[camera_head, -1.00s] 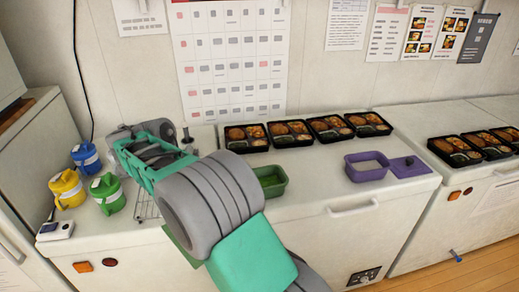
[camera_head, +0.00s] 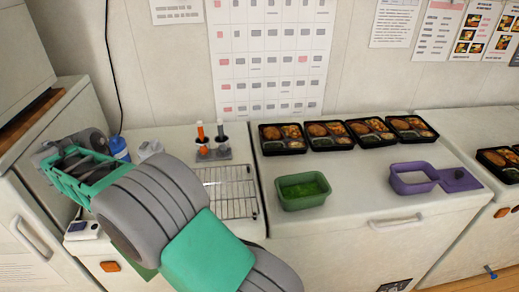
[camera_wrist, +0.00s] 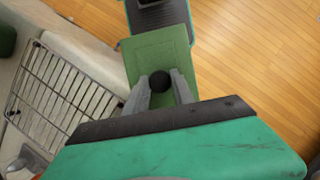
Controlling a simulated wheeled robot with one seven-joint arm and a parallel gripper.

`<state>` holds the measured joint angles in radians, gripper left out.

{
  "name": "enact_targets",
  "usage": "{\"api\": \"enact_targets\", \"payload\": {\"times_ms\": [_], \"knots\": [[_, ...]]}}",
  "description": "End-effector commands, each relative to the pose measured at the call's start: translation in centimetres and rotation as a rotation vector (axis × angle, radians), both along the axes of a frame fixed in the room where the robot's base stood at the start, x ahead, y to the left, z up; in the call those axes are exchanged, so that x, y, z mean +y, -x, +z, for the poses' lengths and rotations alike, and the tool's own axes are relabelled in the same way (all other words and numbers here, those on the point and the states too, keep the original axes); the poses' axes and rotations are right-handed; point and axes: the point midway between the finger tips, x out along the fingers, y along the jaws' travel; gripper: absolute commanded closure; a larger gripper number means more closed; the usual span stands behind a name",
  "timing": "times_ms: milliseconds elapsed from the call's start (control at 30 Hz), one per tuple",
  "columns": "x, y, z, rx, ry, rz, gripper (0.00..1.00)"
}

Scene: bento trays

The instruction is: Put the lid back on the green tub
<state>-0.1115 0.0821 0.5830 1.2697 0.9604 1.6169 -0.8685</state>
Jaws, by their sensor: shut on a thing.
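The green tub (camera_head: 305,202) stands open on the white counter in the head view, with bright green contents. Its flat green lid (camera_wrist: 152,57) is in the wrist view, with a round black knob (camera_wrist: 159,81). My gripper (camera_wrist: 160,85) is shut on that knob, its two grey fingers on either side. The lid is held off the counter, with wooden floor showing beyond it. In the head view my arm hides the gripper and most of the lid; a green sliver (camera_head: 145,272) shows below the arm. My gripper is left of and apart from the tub.
A wire rack (camera_head: 232,190) and a holder with two upright tools (camera_head: 212,150) lie left of the tub. A purple tub (camera_head: 413,190) and purple lid (camera_head: 460,180) stand to its right. Several bento trays (camera_head: 284,148) line the back. A blue jug (camera_head: 119,148) is behind my arm.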

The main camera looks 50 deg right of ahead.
Motion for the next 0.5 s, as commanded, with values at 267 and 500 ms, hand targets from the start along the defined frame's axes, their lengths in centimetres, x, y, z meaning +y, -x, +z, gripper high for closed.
{"api": "enact_targets", "payload": {"times_ms": [267, 500], "knots": [[-6.1, 0.0, 1.0, 0.002, 0.001, 0.101, 1.0], [-13.4, 1.2, 2.1, 0.0, 0.002, 0.225, 1.0]]}}
